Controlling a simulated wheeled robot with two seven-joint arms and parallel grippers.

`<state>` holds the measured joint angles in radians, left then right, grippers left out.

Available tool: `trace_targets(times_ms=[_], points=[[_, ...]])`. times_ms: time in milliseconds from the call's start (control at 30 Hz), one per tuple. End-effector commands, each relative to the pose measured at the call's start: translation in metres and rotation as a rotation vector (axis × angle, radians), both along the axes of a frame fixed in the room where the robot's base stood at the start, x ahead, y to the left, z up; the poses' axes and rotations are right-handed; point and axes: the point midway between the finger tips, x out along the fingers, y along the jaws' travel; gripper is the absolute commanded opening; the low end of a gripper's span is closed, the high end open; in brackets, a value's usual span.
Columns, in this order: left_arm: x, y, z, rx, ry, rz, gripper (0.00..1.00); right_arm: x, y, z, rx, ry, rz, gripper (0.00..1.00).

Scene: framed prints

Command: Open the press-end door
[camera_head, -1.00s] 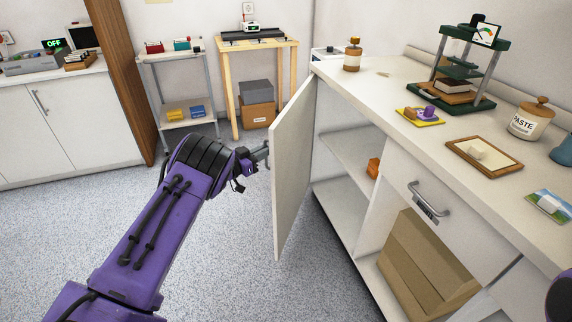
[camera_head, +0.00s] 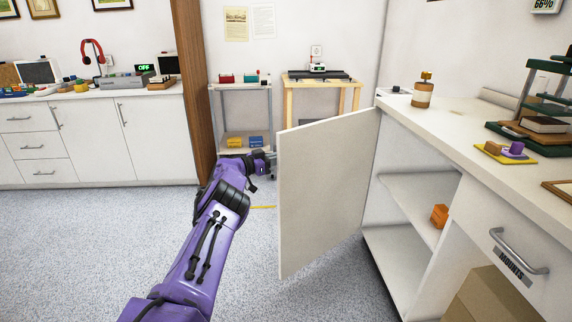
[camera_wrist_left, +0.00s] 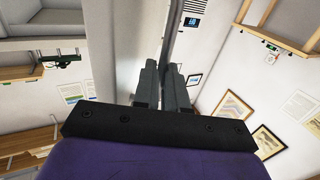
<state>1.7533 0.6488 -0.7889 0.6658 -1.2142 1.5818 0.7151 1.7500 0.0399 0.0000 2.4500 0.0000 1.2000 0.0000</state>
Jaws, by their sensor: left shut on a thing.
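The press-end door (camera_head: 325,195) is a white panel standing swung out from the counter cabinet, its inner face toward me. The cabinet's shelves (camera_head: 415,195) show open beside it. My left gripper (camera_head: 268,160) is at the door's free left edge, reaching to its far side, and is shut on the door. The door's handle is hidden in the head view. In the left wrist view, my left gripper's fingers (camera_wrist_left: 160,85) close around a thin grey strip; I cannot tell whether it is the handle or the door edge. My right gripper is not in view.
An orange block (camera_head: 439,216) sits on the cabinet shelf. A drawer with a handle (camera_head: 519,250) labelled MOUNTS is to the right. A green press (camera_head: 540,110) stands on the counter. A metal cart (camera_head: 240,115) and wooden stand (camera_head: 320,85) are behind. Floor at the left is clear.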

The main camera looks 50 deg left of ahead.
Motion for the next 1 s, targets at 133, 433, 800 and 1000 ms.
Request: trace_targets(times_ms=[133,433,800,1000], points=[[0.003,-0.002,0.003,-0.002,-0.007,-0.007,0.0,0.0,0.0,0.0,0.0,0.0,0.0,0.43],[0.004,-0.003,0.004,-0.001,-0.007,-0.009,0.31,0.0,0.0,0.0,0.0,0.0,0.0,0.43],[-0.001,0.002,0.002,0.001,-0.002,0.001,0.36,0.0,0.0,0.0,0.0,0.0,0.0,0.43],[-0.016,0.006,0.004,-0.002,0.0,0.003,0.36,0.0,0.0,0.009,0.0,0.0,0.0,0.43]])
